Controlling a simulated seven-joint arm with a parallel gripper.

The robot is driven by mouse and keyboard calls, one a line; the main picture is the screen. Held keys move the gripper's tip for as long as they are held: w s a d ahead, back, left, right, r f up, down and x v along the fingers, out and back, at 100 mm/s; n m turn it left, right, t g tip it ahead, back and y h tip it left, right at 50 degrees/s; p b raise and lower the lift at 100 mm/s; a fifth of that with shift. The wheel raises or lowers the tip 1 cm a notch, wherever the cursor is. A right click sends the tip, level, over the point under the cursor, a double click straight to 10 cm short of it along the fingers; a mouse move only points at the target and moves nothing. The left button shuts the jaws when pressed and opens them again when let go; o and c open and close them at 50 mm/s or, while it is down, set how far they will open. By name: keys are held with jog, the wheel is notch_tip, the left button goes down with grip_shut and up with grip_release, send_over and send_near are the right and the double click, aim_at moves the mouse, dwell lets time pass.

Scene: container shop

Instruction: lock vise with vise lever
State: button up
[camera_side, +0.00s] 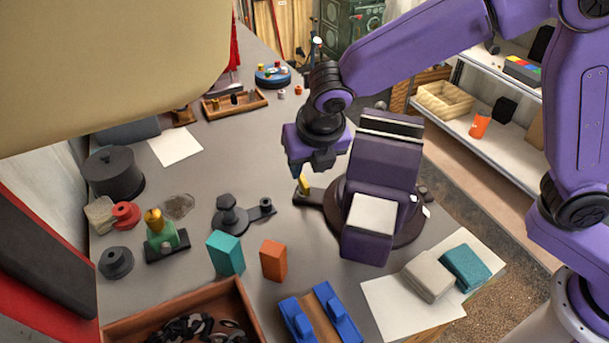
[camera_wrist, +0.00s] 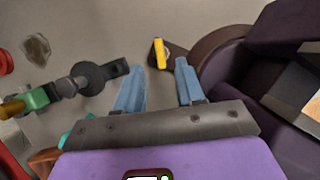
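The purple vise (camera_side: 381,180) stands on a round dark base at the right of the bench. It also shows at the right of the wrist view (camera_wrist: 245,75). The vise lever (camera_side: 303,186) has a yellow handle and a dark arm reaching left from the base. In the wrist view the yellow handle (camera_wrist: 160,54) lies ahead of the fingertips, between their lines. My gripper (camera_side: 312,168) hangs just above the lever, pointing down. In the wrist view its two blue-grey fingers (camera_wrist: 160,68) are apart with nothing between them. I cannot tell whether a finger touches the handle.
A dark clamp piece (camera_side: 231,214), a teal block (camera_side: 226,254) and an orange block (camera_side: 273,260) stand left of the vise. A blue fixture (camera_side: 321,315) and a wooden bin (camera_side: 120,327) are at the front. Grey and teal pads lie on paper at right.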

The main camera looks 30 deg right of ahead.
aim_at(304, 179)
jog(key=x, duration=0.5)
jog(key=shift+w+f, duration=0.15)
jog(key=shift+f, duration=0.2)
grip_shut()
